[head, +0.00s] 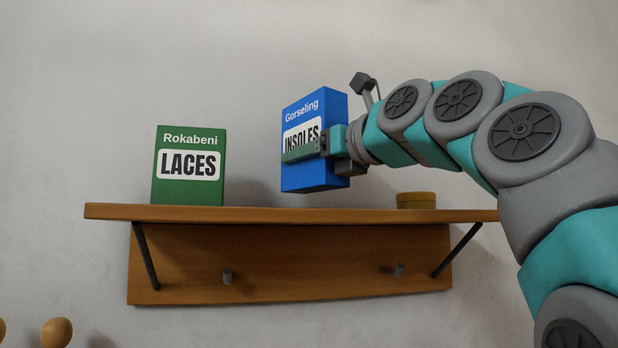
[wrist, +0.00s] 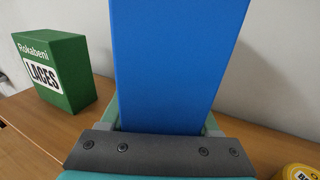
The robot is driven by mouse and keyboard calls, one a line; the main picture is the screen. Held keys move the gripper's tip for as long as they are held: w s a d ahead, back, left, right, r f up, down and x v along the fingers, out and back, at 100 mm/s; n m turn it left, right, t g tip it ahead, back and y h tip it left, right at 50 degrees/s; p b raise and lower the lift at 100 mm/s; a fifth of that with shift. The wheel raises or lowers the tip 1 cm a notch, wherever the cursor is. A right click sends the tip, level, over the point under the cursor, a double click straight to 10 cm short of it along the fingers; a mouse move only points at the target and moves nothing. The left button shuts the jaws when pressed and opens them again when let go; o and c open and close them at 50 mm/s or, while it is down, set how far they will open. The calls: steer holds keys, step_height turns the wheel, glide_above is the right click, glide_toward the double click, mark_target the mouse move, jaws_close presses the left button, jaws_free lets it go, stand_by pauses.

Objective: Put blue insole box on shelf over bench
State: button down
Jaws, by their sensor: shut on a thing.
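The blue insole box (head: 333,165), labelled "Gorseling INSOLES", is upright in my gripper (head: 314,148). The gripper is shut on it, with a finger across its label. In the head view the box's bottom shows a little above the shelf's front edge. The blue box fills the middle of the wrist view (wrist: 178,60), between the fingers. The wooden shelf (head: 290,214) is fixed to the wall, with a hook board below it; its top also shows in the wrist view (wrist: 40,112). The bench is not in view.
A green laces box (head: 188,195) stands on the shelf at left, also in the wrist view (wrist: 68,88). A round yellow tin (head: 416,200) sits on the shelf at right, partly visible in the wrist view (wrist: 299,172). Clear shelf space lies between them. The wall is close behind.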

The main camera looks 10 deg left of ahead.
mark_target(310, 191)
steer(key=shift+f, duration=1.6)
steer(key=shift+c, duration=0.6)
jaws_free()
steer(key=shift+f, duration=0.1)
steer(key=v, duration=1.2)
